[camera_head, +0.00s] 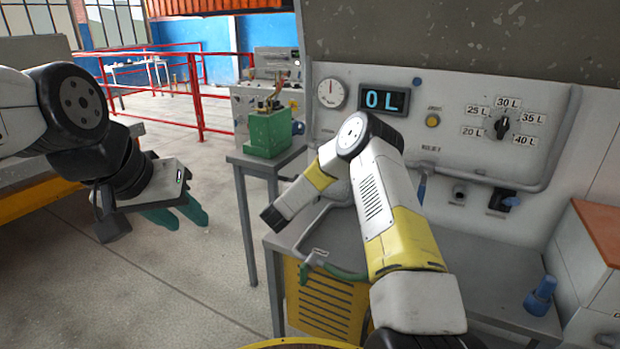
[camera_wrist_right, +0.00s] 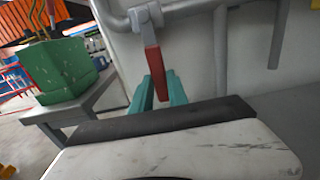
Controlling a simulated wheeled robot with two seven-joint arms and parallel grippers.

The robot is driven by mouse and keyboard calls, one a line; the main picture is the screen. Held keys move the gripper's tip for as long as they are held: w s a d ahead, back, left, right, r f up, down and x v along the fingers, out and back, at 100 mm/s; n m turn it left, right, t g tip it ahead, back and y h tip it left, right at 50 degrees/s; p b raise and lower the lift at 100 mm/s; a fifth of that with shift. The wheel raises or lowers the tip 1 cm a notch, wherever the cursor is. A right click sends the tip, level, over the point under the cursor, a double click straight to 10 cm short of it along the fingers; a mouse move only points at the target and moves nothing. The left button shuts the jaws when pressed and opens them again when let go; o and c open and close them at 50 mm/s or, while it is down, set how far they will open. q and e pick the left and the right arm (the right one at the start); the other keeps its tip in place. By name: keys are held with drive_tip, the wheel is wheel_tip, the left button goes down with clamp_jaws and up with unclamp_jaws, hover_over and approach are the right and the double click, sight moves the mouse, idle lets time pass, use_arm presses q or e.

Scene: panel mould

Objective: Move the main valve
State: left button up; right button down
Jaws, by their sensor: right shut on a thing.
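The valve's red handle (camera_wrist_right: 155,73) hangs from a grey pipe fitting in the right wrist view. The green fingers of my right gripper (camera_wrist_right: 158,92) are shut on it, one on each side. In the head view my right arm hides this handle and the right gripper's fingers. My left gripper (camera_head: 182,217) is at the left of the head view, over the floor and away from the panel. Its green fingers look apart, with nothing between them.
The grey panel (camera_head: 345,135) carries a round gauge (camera_head: 331,93), a display reading 0 L (camera_head: 384,101) and a black dial (camera_head: 502,127). A green-handled lever (camera_head: 335,270) is below. A green box (camera_head: 270,133) stands on a side table. A blue object (camera_head: 540,297) lies right.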

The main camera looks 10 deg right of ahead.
drive_tip(key=shift+a, duration=0.15)
drive_tip(key=c, duration=1.3)
unclamp_jaws()
drive_tip(key=v, duration=0.7)
drive_tip(key=shift+s+a, duration=0.2)
drive_tip(key=shift+s, duration=0.1)
